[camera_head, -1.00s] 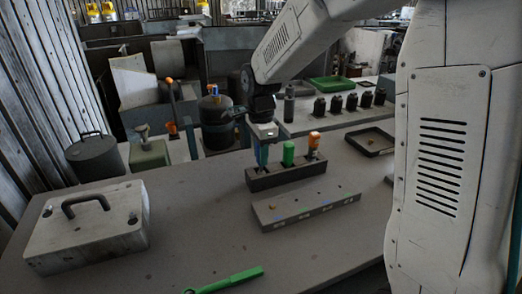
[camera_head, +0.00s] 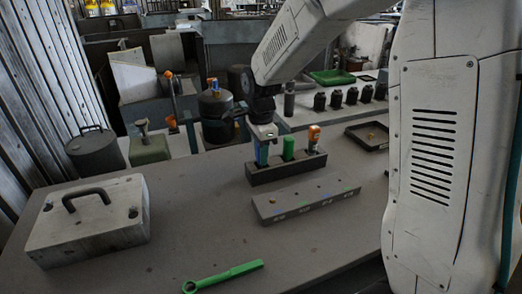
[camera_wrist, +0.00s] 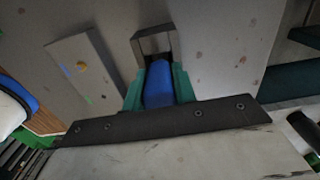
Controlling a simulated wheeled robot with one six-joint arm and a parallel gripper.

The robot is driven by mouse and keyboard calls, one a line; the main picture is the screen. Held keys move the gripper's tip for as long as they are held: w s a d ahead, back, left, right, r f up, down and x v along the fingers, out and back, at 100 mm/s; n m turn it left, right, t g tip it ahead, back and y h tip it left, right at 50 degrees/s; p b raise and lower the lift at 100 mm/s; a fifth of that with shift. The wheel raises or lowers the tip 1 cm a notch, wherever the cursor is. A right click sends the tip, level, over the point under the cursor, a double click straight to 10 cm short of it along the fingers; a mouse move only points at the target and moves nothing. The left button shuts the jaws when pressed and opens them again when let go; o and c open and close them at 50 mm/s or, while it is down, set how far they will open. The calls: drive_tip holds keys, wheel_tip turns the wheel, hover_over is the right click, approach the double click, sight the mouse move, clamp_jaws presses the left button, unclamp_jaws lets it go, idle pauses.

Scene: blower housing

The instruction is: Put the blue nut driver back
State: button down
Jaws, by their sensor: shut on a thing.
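My gripper (camera_head: 263,133) is shut on the blue nut driver (camera_head: 262,153), at the left end of the dark rack (camera_head: 288,176). The driver is about upright, and its lower end meets the rack's left place; I cannot tell how deep it sits. A green-handled driver (camera_head: 288,148) and an orange-handled driver (camera_head: 313,138) stand in the rack to its right. In the wrist view, the blue handle (camera_wrist: 158,85) lies between my gripper's green fingers (camera_wrist: 157,88). The driver's tip is hidden.
A low grey block (camera_head: 305,205) with coloured marks lies in front of the rack. A green wrench (camera_head: 225,276) lies near the front edge. A grey case (camera_head: 90,222) with a handle stands left. A dark tray (camera_head: 368,135) is at the back right. The table's left middle is clear.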

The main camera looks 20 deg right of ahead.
drive_tip(key=shift+f, duration=0.15)
drive_tip(key=c, duration=0.6)
unclamp_jaws()
drive_tip(key=shift+r, duration=4.05)
